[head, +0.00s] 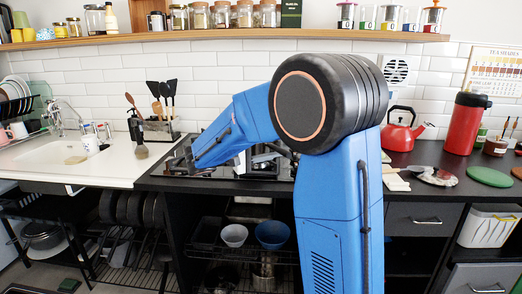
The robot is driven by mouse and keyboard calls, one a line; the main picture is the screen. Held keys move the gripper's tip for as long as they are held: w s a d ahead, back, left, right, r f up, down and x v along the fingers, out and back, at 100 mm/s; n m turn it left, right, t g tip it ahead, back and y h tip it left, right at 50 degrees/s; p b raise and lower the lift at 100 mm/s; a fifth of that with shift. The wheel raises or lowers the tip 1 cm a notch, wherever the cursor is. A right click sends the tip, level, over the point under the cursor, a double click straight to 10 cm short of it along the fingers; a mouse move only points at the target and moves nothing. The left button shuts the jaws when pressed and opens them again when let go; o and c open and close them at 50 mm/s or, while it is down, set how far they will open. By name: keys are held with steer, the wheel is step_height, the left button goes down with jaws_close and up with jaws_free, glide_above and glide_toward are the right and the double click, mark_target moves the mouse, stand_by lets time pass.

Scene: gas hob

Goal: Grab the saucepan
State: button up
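The black gas hob (178,168) is set in the dark counter and is largely covered by my blue arm. I cannot make out a saucepan on it for certain. Some grey and dark shapes (262,160) show below my forearm, over the right part of the hob. I cannot tell whether they are cookware or parts of my wrist and gripper. My gripper's fingers cannot be made out, so its opening and any hold are unclear.
A red kettle (402,130) and a red flask (465,124) stand on the right counter. A utensil holder (162,128) stands behind the hob's left end. The sink (62,150) is left. Bowls (272,235) and metal pots sit on shelves below; dark pans (130,208) hang at lower left.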

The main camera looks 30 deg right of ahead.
steer(key=shift+d, duration=1.55)
jaws_close()
steer(key=shift+r, duration=0.1)
